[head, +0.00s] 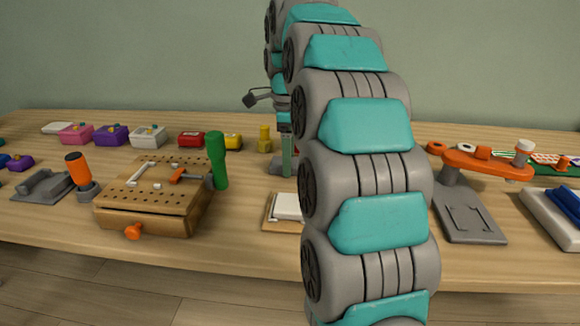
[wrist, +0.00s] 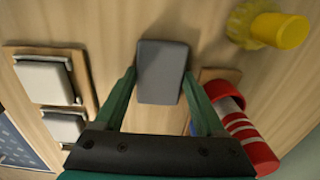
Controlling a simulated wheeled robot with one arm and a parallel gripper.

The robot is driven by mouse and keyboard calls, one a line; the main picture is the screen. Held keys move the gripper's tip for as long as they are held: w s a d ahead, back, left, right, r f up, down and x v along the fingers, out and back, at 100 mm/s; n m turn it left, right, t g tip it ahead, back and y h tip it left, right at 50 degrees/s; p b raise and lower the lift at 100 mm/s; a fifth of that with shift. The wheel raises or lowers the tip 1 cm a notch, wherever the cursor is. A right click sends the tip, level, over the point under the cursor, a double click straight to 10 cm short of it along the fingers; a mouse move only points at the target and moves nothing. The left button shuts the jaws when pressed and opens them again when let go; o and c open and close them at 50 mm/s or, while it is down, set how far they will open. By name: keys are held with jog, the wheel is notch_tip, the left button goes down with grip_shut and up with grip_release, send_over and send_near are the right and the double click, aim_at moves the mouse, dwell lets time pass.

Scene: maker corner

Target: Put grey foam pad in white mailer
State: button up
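A grey foam pad (wrist: 162,72) lies between the fingertips of my gripper (wrist: 160,75) in the wrist view. The fingers stand apart, one at each side of the pad, at or very near its edges; I cannot tell whether they press on it. In the head view my gripper (head: 287,160) is low over the table, partly behind my arm, and the pad is hidden. Two pale, flat white pieces on wooden bases, an upper one (wrist: 45,80) and a lower one (wrist: 66,127), are left of my gripper in the wrist view; I cannot tell which is the white mailer.
A yellow knobbed piece (wrist: 270,28) and a red-and-white cylinder (wrist: 240,128) are close on the right in the wrist view. In the head view, a wooden pegboard box (head: 150,205) with a green-handled tool (head: 217,160) stands left, and an orange-armed fixture (head: 480,165) right.

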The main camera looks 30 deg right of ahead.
jog(key=c, duration=0.9)
jog(key=shift+r, duration=0.2)
jog(key=shift+r, duration=1.55)
jog(key=s+a+b, duration=0.1)
jog(key=s, duration=0.4)
jog(key=s+r, duration=0.1)
jog(key=s, duration=0.4)
jog(key=s+a+b, duration=0.1)
jog(key=s, duration=0.4)
jog(key=shift+s+a+r+b, duration=0.3)
jog(key=shift+s, duration=0.1)
